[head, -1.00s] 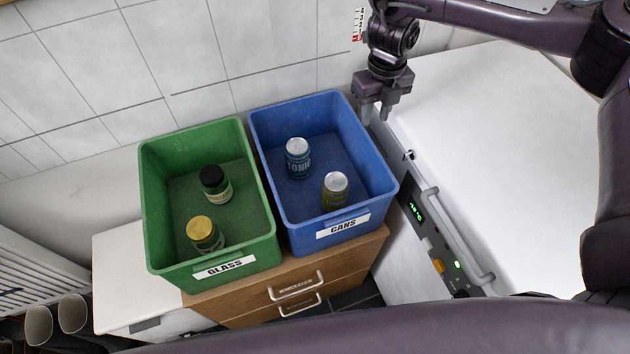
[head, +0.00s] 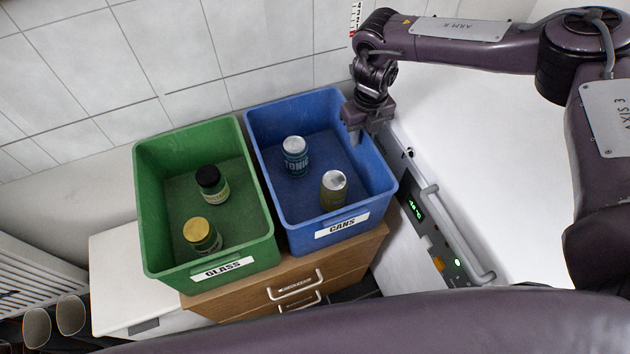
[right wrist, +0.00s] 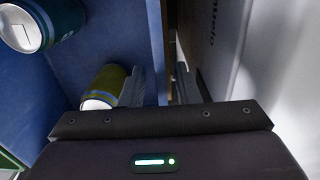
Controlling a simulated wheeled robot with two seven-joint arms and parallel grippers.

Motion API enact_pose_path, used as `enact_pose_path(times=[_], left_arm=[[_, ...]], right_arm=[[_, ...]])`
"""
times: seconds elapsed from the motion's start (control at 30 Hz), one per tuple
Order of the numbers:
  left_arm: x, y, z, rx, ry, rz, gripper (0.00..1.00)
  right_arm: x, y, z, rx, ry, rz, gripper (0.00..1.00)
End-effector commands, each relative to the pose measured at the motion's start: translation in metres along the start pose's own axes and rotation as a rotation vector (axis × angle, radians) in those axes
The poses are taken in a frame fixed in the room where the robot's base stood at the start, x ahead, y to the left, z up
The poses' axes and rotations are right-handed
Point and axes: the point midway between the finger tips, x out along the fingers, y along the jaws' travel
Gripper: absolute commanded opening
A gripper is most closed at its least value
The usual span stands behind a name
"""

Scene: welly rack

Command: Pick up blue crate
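The blue crate (head: 262,137), labelled CANS, stands on a wooden drawer unit. It holds a teal TONIC can (head: 295,158) and a yellow-green can (head: 333,190). My right gripper (head: 362,132) is at the crate's right wall, pointing down. In the right wrist view, the open fingers (right wrist: 160,82) stand on either side of the crate's wall (right wrist: 155,45), one inside and one outside, with gaps still showing. The outer finger is hidden in the head view. My left gripper is not in view.
A green crate (head: 152,215), labelled GLASS, with two jars stands close against the blue crate's left side. A white appliance (head: 470,170) with a handle and lit panel is close on the right. A tiled wall (head: 180,60) is behind.

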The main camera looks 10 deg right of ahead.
Motion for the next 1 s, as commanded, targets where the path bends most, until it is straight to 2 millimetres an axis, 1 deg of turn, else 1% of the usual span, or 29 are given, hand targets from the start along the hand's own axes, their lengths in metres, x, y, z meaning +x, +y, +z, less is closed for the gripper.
enact_pose_path(times=[0.07,0.2,0.3,1.0], left_arm=[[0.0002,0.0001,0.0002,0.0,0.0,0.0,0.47],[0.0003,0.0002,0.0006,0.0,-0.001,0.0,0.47],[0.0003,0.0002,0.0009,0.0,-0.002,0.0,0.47],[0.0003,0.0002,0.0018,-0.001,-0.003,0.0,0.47]], right_arm=[[-0.0001,0.0001,0.0,0.0,0.0,0.0,0.29],[-0.0002,0.0002,0.0,0.0,0.0,0.0,0.11],[-0.0003,0.0002,-0.0001,0.0,0.0,0.0,0.0],[-0.0007,-0.0001,0.0,0.0,0.0,0.0,0.0]])
